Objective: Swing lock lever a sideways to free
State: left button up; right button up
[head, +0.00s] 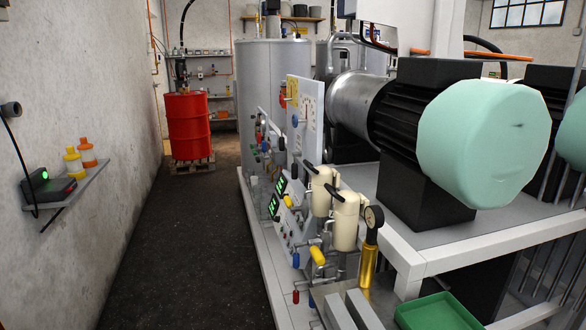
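I cannot tell for sure which part is lock lever a. Two cream canisters, a farther one (321,192) and a nearer one (345,224), stand upright side by side at the skid's front edge. Short black handles lie across their tops, one on the farther canister (310,168) and one on the nearer canister (333,192). Yellow, red and blue handles sit on the pipework below and beside them, including a yellow one (317,256). Neither of my grippers shows in the head view.
A dark-floored aisle (175,240) runs clear along the left. A red drum (188,125) stands on a pallet at its far end. A wall shelf (70,190) juts in at left. A motor (480,130) and a green tray (437,312) are at right.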

aim_at(294, 167)
jog(key=i+j+u, duration=0.3)
jog(key=i+u, duration=0.55)
jog(key=i, duration=1)
jog(key=i+j+z, duration=0.1)
jog(key=i+z, duration=0.2)
jog(key=i, duration=0.25)
jog(key=i+j+z, duration=0.3)
jog(key=i, duration=0.3)
jog(key=i+j+z, duration=0.1)
jog(key=z, duration=0.3)
jog(key=i+j+z, duration=0.2)
jog(key=z, duration=0.2)
jog(key=i+j+z, duration=0.25)
jog(key=z, duration=0.2)
jog(key=i+j+z, duration=0.15)
jog(key=j+z, duration=0.45)
jog(key=z, duration=0.2)
jog(key=i+j, duration=0.05)
